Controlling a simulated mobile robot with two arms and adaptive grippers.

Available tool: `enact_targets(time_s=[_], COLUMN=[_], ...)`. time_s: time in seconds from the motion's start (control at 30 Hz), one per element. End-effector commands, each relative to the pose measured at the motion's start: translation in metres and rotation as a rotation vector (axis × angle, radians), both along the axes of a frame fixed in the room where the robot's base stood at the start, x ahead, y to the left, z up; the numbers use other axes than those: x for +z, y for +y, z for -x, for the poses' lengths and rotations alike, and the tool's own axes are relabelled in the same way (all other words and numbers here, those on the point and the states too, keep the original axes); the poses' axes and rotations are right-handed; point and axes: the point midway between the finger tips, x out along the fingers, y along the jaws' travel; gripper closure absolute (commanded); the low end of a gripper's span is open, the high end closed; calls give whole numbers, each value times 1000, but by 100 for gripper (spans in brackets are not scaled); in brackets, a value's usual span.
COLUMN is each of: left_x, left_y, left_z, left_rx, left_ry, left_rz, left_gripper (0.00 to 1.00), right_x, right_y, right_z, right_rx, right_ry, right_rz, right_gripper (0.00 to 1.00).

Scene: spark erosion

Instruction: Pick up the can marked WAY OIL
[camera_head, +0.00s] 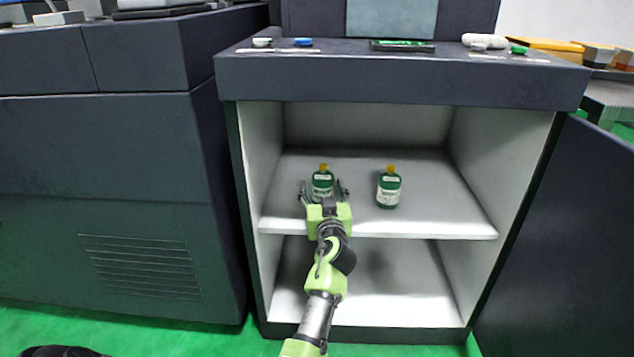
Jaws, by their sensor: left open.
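Two small green cans with yellow caps and pale labels stand upright on the upper shelf (440,216) of the open cabinet. The left can (322,181) is partly hidden at its lower part by my left gripper (324,190). The right can (389,188) stands clear, a short way to the right. The labels are too small to read, so I cannot tell which one is marked WAY OIL. My left gripper is open, with its fingers on either side of the left can; I cannot tell whether they touch it. My right gripper is not in view.
The cabinet's side walls (500,150) and its dark top (400,72) frame the shelf. The lower compartment (420,285) looks empty. An open dark door (565,240) stands at the right. A dark machine body (110,150) stands at the left. Small items lie on the cabinet top.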

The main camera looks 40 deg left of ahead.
Motion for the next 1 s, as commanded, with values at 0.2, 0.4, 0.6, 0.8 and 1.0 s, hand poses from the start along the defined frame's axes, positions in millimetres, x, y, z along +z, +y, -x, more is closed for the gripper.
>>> enact_targets(time_s=[0.2, 0.4, 0.6, 0.8, 1.0], left_x=[0, 0, 1, 2, 12], left_y=[-2, -1, -1, 0, 5], left_z=[0, 0, 0, 0, -1], left_rx=[1, 1, 1, 1, -1], left_ry=[0, 0, -2, -2, -3], left_rz=[0, 0, -1, -1, 0], left_gripper=[41, 75, 90, 90, 90], right_x=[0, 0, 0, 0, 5], right_y=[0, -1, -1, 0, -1], right_z=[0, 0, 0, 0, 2], right_rx=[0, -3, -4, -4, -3], right_ry=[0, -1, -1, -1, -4], right_rz=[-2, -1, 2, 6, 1], right_gripper=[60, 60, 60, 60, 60])
